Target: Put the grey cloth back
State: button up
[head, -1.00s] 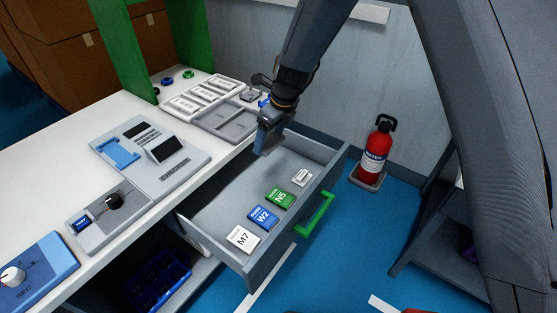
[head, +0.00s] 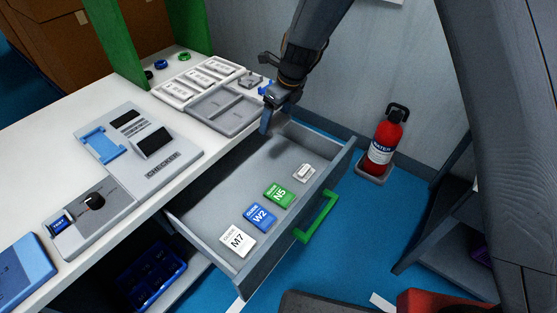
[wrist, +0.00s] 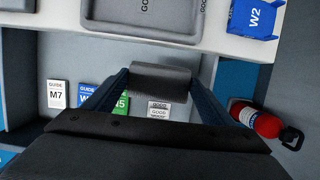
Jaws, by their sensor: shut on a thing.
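My gripper (head: 272,118) is shut on the grey cloth, which shows as a dark grey roll (wrist: 165,82) between both fingers in the wrist view. In the head view the cloth is hard to tell apart from the fingers. My gripper is over the back end of the open drawer (head: 205,200), beside the counter edge. I cannot tell its exact height above the drawer floor. The drawer holds a white M7 guide (head: 237,240), a blue W2 guide (head: 261,217), a green N5 guide (head: 280,194) and a small pale block (head: 305,172).
A grey tray (head: 228,112) and a white rack (head: 195,82) stand on the counter left of my gripper. The checker (head: 140,148) is farther forward. The drawer's green handle (head: 318,217) faces right. A red fire extinguisher (head: 384,140) stands on the floor. The drawer's back-left floor is bare.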

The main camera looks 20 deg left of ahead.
jog(key=f+b, duration=0.2)
jog(key=f, duration=0.4)
jog(key=w+f+b, duration=0.1)
jog(key=f+b, duration=0.1)
jog(key=f, duration=0.3)
jog(key=w+f+b, duration=0.1)
jog(key=f+b, duration=0.2)
jog(key=f, duration=0.3)
jog(key=shift+w+d+f, duration=0.1)
jog(key=shift+w+f, duration=0.05)
jog(key=shift+f, duration=0.2)
jog(key=shift+f, duration=0.15)
jog(key=o, duration=1)
jog(key=v, duration=1.2)
